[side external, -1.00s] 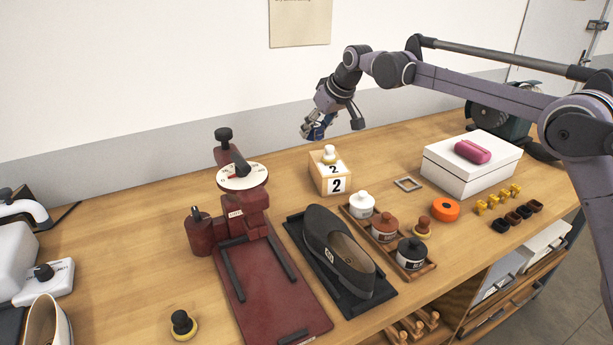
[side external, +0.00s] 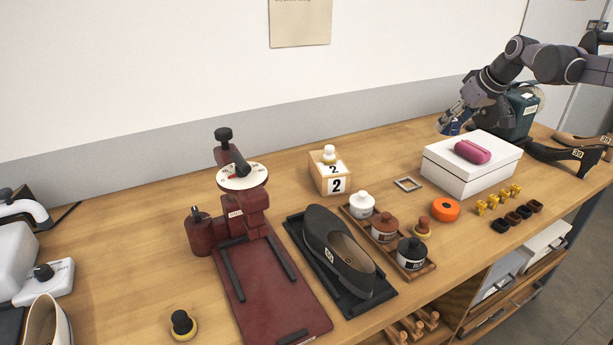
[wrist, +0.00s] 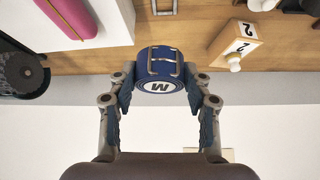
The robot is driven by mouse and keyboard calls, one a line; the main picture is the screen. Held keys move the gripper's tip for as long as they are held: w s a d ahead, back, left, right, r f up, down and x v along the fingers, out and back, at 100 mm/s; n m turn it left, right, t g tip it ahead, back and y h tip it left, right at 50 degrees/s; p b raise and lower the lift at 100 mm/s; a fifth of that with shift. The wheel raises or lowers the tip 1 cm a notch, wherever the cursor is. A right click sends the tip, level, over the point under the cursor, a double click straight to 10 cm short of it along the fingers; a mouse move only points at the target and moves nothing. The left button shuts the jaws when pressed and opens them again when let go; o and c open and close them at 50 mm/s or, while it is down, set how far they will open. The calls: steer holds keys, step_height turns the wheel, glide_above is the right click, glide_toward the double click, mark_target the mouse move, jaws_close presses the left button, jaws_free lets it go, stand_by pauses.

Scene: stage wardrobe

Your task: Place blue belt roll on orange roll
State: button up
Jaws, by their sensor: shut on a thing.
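My gripper (side external: 447,121) is raised behind the white box near the wall and is shut on the blue belt roll (wrist: 159,70). In the wrist view the blue roll sits between both fingertips, with a white round face marked W and metal wire-like bands on it. In the side view the roll (side external: 455,128) is small and partly hidden by the fingers. The orange roll (side external: 445,210) lies flat on the table in front of the white box, with a dark centre and nothing on top. My gripper is well apart from it.
The white box (side external: 455,176) carries a pink case (side external: 472,152). A square metal frame (side external: 408,184) lies left of it. Jars stand in a wooden tray (side external: 428,270). Small yellow pieces (side external: 497,199) lie right of the orange roll.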

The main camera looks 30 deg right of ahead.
steer(key=s+d+f+m+h, duration=0.1)
steer(key=s+d, duration=0.2)
steer(key=s, duration=0.4)
steer(key=s+d+f+m, duration=0.1)
steer(key=s+d, duration=0.2)
steer(key=s, duration=0.5)
glide_above(444, 202)
steer(key=s, duration=0.2)
steer(key=f, duration=1.2)
steer(key=shift+s+a+f, duration=0.1)
steer(key=shift+a+f, duration=0.2)
steer(key=shift+a, duration=0.1)
steer(key=shift+f, duration=1.95)
steer(key=shift+f, duration=0.1)
steer(key=o, duration=1.2)
